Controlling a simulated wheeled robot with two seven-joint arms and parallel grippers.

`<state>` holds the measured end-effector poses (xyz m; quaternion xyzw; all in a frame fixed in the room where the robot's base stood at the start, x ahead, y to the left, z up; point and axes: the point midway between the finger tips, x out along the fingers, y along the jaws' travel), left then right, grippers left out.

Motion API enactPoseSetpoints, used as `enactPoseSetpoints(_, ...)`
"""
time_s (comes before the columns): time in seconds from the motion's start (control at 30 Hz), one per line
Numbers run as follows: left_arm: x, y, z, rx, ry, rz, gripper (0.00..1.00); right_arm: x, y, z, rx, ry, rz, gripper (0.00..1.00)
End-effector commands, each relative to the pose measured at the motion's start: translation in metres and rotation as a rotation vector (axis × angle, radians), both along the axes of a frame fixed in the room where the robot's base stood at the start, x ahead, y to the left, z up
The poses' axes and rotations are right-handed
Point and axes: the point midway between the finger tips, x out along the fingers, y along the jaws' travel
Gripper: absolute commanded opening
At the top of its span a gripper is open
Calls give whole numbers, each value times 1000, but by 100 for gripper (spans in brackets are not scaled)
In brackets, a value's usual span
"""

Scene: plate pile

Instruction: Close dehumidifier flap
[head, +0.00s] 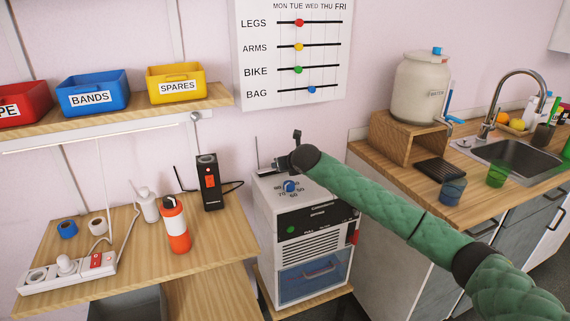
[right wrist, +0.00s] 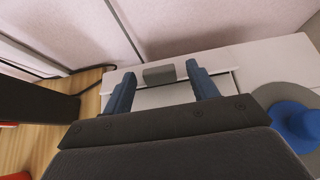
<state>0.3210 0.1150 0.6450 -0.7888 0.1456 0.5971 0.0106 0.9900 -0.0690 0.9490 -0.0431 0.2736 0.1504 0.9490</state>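The dehumidifier (head: 315,228) is a white box with a blue dial (head: 291,187), a dark label panel, a vent grille and a blue window low on its front. My right gripper (head: 272,166) is over its top at the back left. In the right wrist view the two blue fingers of that gripper (right wrist: 162,88) are apart. A small grey block (right wrist: 158,74) shows between their tips, on a pale panel of the top; I cannot tell if they touch it. The blue dial (right wrist: 297,122) is at the right there. Which part is the flap is unclear. My left gripper is out of view.
A wooden table at the left (head: 130,240) holds a black radio-like device (head: 209,182), an orange-white bottle (head: 174,225), tape rolls and a power strip (head: 68,272). A counter with a sink (head: 520,155) stands at the right. Bins sit on a shelf above left.

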Motion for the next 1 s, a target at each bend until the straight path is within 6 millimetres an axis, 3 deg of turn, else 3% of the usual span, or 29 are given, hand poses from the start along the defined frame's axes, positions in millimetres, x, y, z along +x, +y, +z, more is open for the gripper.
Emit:
enactPoseSetpoints(0.37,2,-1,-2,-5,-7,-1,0,-5,-2,4,1,-2,0,58)
enactPoseSetpoints(0.73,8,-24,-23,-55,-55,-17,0,-48,-17,32,1,-3,1,58)
enactPoseSetpoints(1.0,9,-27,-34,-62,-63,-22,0,-62,-21,42,0,-1,0,58)
